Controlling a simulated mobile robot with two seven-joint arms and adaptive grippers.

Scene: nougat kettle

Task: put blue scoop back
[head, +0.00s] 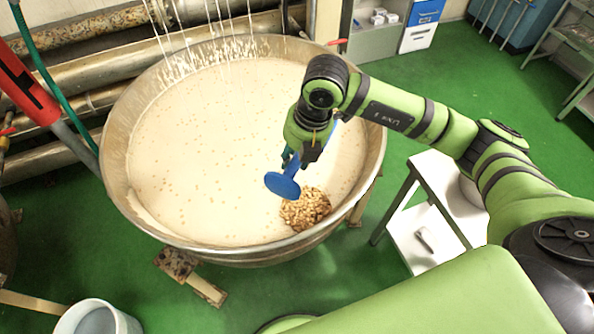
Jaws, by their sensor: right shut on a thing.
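The blue scoop (283,184) is held over the large metal kettle (118,183), above the pale nougat mass. My right gripper (293,157) points down and is shut on the scoop; the arm and gripper hide part of the scoop. A heap of brown nuts (306,208) lies on the nougat just right of and below the scoop, near the kettle's front right rim. My left gripper is not in view.
A small white table (437,170) with a lower shelf stands right of the kettle, partly hidden by my right arm. A pale bucket (97,318) stands at the front left. Pipes run behind the kettle. Green floor is open at the upper right.

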